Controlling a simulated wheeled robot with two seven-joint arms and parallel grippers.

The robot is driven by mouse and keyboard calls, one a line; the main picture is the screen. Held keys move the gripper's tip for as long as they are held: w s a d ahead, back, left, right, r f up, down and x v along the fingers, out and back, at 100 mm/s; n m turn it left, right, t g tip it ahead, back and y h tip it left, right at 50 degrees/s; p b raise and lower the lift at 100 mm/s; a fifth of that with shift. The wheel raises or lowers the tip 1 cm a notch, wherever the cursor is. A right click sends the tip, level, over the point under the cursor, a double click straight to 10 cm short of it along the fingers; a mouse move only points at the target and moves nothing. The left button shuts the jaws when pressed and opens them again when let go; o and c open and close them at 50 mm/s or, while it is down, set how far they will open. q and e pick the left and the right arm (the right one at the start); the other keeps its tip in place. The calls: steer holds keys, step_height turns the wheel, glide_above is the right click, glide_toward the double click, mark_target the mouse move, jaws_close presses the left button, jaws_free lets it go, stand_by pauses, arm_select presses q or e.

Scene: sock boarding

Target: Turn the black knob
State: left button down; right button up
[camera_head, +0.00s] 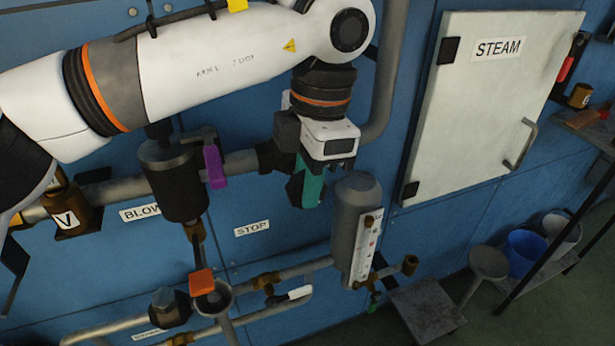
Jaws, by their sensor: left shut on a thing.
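My left gripper (308,192) hangs from the white arm that comes in from the left. It is shut around a teal handle (313,186) beside the upper pipe, and the gripper body partly hides that handle. A dark, faceted knob-like part (170,307) sits on the lower pipe at the bottom left, apart from the gripper. I cannot tell for sure that it is the black knob. My right gripper is not in view.
A purple lever (214,166) and a black cylinder (173,180) stand left of the gripper. A grey canister (353,215) with a gauge is close below right. A white STEAM cabinet (470,120) is at right. Blue bucket (526,254) and stool (428,308) stand lower right.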

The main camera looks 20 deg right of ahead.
arm_select(q)
steer(key=c, duration=1.3)
jaws_free()
steer(key=shift+r, duration=0.15)
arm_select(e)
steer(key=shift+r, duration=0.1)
arm_select(q)
steer(key=shift+r, duration=0.35)
steer(key=r, duration=0.3)
steer(key=d+r+p, duration=0.1)
steer(key=r, duration=0.3)
steer(key=r+p, duration=0.1)
steer(key=r, duration=0.3)
steer(key=shift+d, duration=0.2)
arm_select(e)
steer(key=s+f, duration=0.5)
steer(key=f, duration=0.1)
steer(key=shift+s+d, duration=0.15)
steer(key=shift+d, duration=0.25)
